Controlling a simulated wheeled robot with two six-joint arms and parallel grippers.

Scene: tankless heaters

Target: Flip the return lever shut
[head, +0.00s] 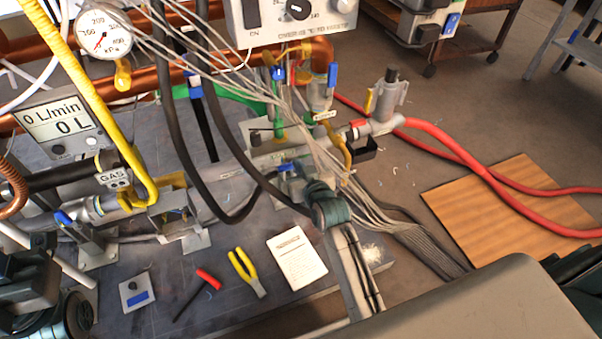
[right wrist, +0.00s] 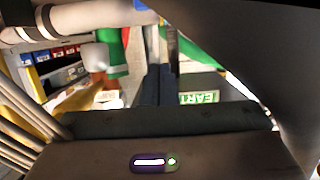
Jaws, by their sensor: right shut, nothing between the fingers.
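Several valve levers sit on the pipework in the head view: a blue lever (head: 278,73), a second blue lever (head: 333,76), and a low blue lever (head: 290,168) close to my right gripper. A yellow lever (head: 346,152) hangs below a small white label (head: 325,115). The label is too small to read, so I cannot tell which lever is the return one. My right gripper (head: 318,190) is in front of the lower pipework. Its dark fingers (right wrist: 155,85) are shut and empty in the right wrist view. I cannot tell whether they touch anything. My left fingertips do not show.
Grey cables (head: 350,195) hang close to my right gripper, and black hoses (head: 215,205) loop to its left. A paper sheet (head: 297,257), pliers (head: 246,273) and a red-handled tool (head: 207,279) lie on the board. Red hoses (head: 450,145) run right across the floor.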

